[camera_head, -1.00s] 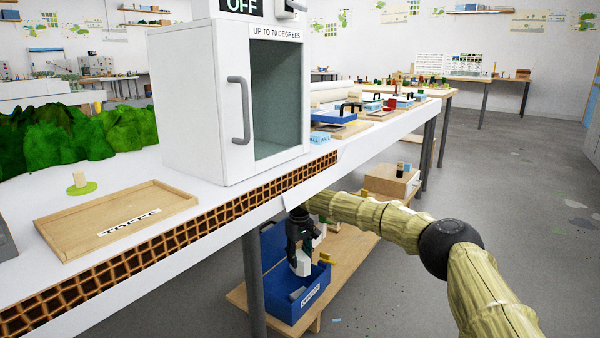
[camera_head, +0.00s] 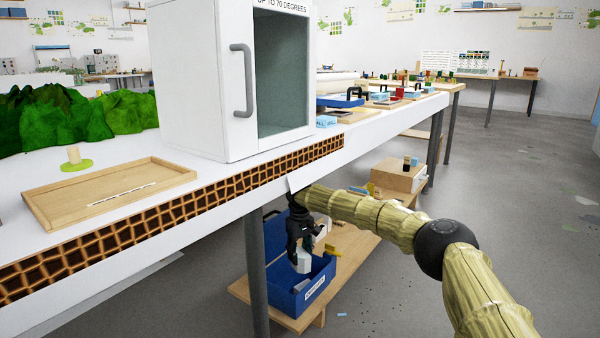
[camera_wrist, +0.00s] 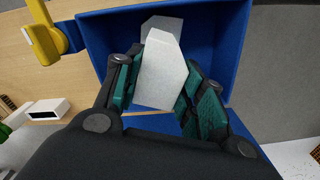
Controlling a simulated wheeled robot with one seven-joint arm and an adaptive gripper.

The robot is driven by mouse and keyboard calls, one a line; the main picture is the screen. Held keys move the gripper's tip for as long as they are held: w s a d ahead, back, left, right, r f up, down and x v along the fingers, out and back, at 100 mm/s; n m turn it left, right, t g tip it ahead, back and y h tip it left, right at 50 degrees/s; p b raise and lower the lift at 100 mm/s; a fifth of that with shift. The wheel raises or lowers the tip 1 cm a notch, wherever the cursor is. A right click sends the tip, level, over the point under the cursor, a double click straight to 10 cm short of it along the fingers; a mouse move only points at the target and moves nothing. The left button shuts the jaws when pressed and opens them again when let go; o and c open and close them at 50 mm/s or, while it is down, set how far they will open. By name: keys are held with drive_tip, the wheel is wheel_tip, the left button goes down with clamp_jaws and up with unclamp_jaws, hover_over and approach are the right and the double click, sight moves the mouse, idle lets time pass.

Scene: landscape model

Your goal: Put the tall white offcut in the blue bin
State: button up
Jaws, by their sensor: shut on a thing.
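My gripper (camera_head: 301,248) is over the blue bin (camera_head: 314,290) on the low wooden shelf, fingers pointing down. It is shut on the white offcut (camera_head: 304,263), a pale block with angled edges. In the wrist view the offcut (camera_wrist: 163,72) sits between the green finger pads (camera_wrist: 160,92), with the bin's blue walls (camera_wrist: 237,45) around its far end. Another pale grey piece shows behind it inside the bin. How far the offcut's lower end is from the bin floor I cannot tell.
The low shelf (camera_head: 350,245) holds the bin and a wooden box (camera_head: 398,175). A yellow object (camera_wrist: 45,35) stands beside the bin. The white bench top (camera_head: 215,185) overhangs the shelf, with a grey leg (camera_head: 257,280) in front. A white oven (camera_head: 190,90) stands above.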

sight(300, 252)
drive_tip(key=shift+f+b, duration=0.4)
drive_tip(key=shift+f, duration=0.3)
drive_tip(key=o, duration=0.7)
drive_tip(key=shift+o, duration=0.2)
drive_tip(key=shift+r, duration=3.75)
